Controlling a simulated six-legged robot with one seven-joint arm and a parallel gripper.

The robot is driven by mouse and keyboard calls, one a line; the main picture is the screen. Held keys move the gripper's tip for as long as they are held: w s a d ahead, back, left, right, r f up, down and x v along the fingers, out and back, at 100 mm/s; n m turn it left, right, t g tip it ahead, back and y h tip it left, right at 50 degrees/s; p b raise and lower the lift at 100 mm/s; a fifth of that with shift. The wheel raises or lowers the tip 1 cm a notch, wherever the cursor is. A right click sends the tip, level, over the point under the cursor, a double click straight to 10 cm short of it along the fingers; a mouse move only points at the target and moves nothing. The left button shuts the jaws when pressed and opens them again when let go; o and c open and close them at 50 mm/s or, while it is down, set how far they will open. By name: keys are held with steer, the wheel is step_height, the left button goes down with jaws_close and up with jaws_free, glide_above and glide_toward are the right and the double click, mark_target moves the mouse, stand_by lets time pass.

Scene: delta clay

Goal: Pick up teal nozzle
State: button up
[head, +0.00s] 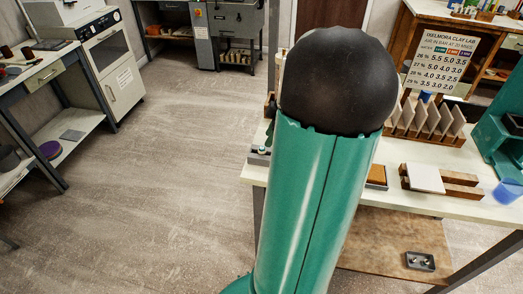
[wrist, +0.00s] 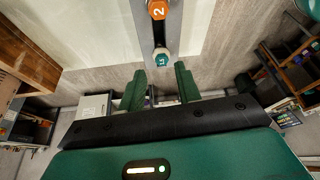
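The teal nozzle (wrist: 161,58) shows in the wrist view as a small teal piece with a pale marked end, on a grey strip (wrist: 178,22). An orange nozzle (wrist: 157,9) marked 2 is beyond it on the same strip. My gripper (wrist: 160,74) is open, with two green fingers apart and nothing between them that I can make out. The teal nozzle lines up with the gap, just past the fingertips; I cannot tell the exact distance.
A pale-topped bench (head: 408,205) stands at the right. On it are a slotted wooden rack (head: 425,122), a white tile (head: 425,178) on wooden blocks, a blue cup (head: 507,191) and a sign (head: 441,62). A small dark tray (head: 420,261) lies on its lower shelf. The floor (head: 180,190) at left is clear.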

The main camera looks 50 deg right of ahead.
mark_target(262, 148)
steer(key=x, duration=0.5)
steer(key=shift+a+r, duration=0.1)
steer(key=shift+a, duration=0.05)
jaws_close()
steer(key=shift+r, duration=0.1)
